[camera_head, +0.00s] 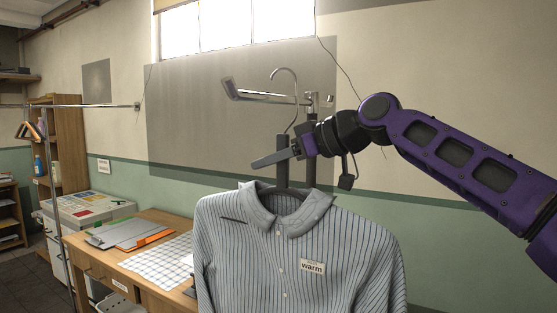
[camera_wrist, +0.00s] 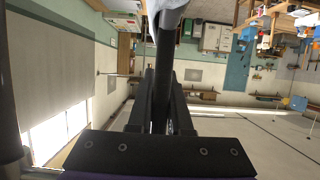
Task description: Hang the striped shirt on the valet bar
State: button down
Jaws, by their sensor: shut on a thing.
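The striped shirt (camera_head: 300,250) is grey-blue with dark stripes and a "warm" tag. It hangs upright on a dark hanger (camera_head: 282,190) in the front middle of the head view. My gripper (camera_head: 290,152) is shut on the hanger's neck above the collar; the dark neck (camera_wrist: 170,35) also runs between the fingers (camera_wrist: 162,95) in the wrist view. The hanger's metal hook (camera_head: 285,71) rises above my gripper, its tip curving to the left. A short chrome bar with an upturned end, seemingly the valet bar (camera_head: 262,95), crosses behind or beside the hook's stem. I cannot tell whether they touch.
A wooden desk (camera_head: 150,225) with papers and folders stands at the left behind the shirt. A long metal rail (camera_head: 80,105) with hangers on it is farther left, by a wooden shelf (camera_head: 68,150). The wall at the right is bare.

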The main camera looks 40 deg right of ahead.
jog(key=shift+w+a+r, duration=0.1)
jog(key=shift+w+a, duration=0.1)
jog(key=shift+w, duration=0.2)
jog(key=shift+w+f+b, duration=0.15)
jog(key=shift+f+b, duration=0.55)
jog(key=shift+f, duration=0.15)
jog(key=shift+f+b, duration=0.9)
jog(key=shift+b, duration=0.05)
jog(key=c, duration=0.8)
grip_release()
jog(key=shift+o, duration=0.2)
jog(key=v, duration=1.7)
jog(key=shift+r+p, duration=0.1)
jog(key=shift+p, duration=0.3)
